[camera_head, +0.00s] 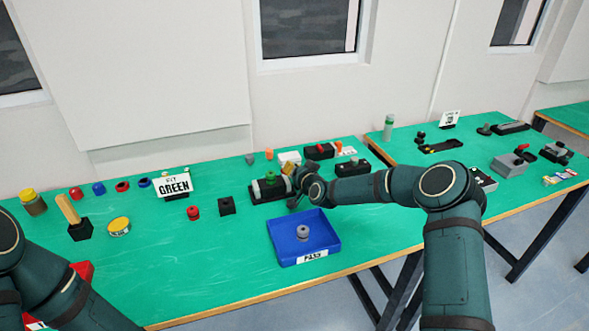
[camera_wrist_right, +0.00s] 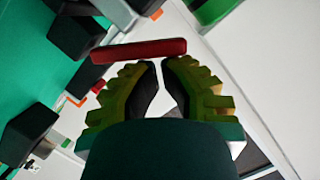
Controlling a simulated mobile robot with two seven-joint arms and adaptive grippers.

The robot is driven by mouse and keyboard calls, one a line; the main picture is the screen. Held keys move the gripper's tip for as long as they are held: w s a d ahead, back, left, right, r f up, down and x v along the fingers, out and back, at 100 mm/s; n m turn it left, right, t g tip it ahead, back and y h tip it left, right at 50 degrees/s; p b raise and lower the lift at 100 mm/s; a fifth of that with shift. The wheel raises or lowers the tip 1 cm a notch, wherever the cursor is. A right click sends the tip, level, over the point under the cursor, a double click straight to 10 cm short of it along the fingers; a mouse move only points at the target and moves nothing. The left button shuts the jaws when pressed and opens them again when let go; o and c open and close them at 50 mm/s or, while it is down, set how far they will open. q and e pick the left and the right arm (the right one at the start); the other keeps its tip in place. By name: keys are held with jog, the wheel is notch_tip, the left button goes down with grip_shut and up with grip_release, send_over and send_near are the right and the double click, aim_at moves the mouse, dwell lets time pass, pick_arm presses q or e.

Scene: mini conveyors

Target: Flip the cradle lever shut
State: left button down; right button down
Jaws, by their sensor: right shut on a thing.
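The black cradle (camera_head: 262,196) stands on the green table just behind the blue tray, with a dark cylindrical part and a green knob on it. My right gripper (camera_head: 288,170) is at the cradle's right end and partly hides it. In the right wrist view a red bar (camera_wrist_right: 138,50), which looks like the lever, lies across the tips of the gripper's yellow-green fingers (camera_wrist_right: 161,66). The fingers are nearly together and shut on it, though the exact contact is hard to see. My left arm shows at lower left; its gripper is out of view.
The blue tray (camera_head: 277,228) marked PASS holds a grey knobbed part (camera_head: 302,232). A small black block (camera_head: 226,206) and a red knobbed part (camera_head: 193,212) stand left of the cradle. A GREEN sign (camera_head: 174,185) is further left. The table's front left is mostly clear.

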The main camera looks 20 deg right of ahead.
jog(key=shift+a+f+n+b, duration=0.3)
jog(key=shift+a+f+b, duration=0.2)
jog(key=shift+f+b, duration=0.05)
jog(key=shift+b, duration=0.45)
jog(key=shift+s+a, duration=0.1)
